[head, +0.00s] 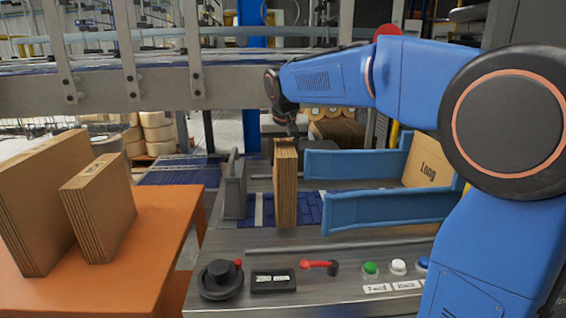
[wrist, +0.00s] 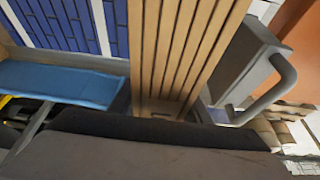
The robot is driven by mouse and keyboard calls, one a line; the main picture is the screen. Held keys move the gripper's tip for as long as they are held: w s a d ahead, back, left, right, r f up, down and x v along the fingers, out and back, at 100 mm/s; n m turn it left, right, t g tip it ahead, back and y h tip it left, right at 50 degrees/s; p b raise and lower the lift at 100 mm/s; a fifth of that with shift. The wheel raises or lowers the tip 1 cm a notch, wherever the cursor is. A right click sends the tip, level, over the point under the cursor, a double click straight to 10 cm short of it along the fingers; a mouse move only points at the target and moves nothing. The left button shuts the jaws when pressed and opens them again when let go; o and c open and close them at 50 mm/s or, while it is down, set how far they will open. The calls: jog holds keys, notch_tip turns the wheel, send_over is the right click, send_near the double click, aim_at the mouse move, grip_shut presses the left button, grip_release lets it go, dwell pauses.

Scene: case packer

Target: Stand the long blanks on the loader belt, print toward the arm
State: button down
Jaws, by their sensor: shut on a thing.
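My gripper (head: 287,136) is shut on a bundle of brown cardboard blanks (head: 285,190). The bundle stands upright over the blue loader belt (head: 308,208), between a grey plate on the left and the blue guides on the right. In the wrist view the bundle (wrist: 185,50) shows its layered edges, with the blue belt (wrist: 60,25) beside it. I cannot tell whether its lower edge touches the belt. Two more blank bundles, a larger one (head: 45,200) and a smaller one (head: 100,208), stand on the orange table.
Blue guides (head: 375,209) flank the belt on the right, and a grey plate (head: 234,188) stands at its left. A control panel with a black knob (head: 221,279), red lever (head: 318,265) and buttons (head: 370,268) lies in front. The orange table (head: 150,245) has bare room at its right.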

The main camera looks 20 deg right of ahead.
jog(key=shift+f, duration=0.6)
jog(key=c, duration=1)
grip_release()
jog(key=shift+f, duration=0.15)
jog(key=v, duration=1.2)
jog(key=shift+s, duration=0.15)
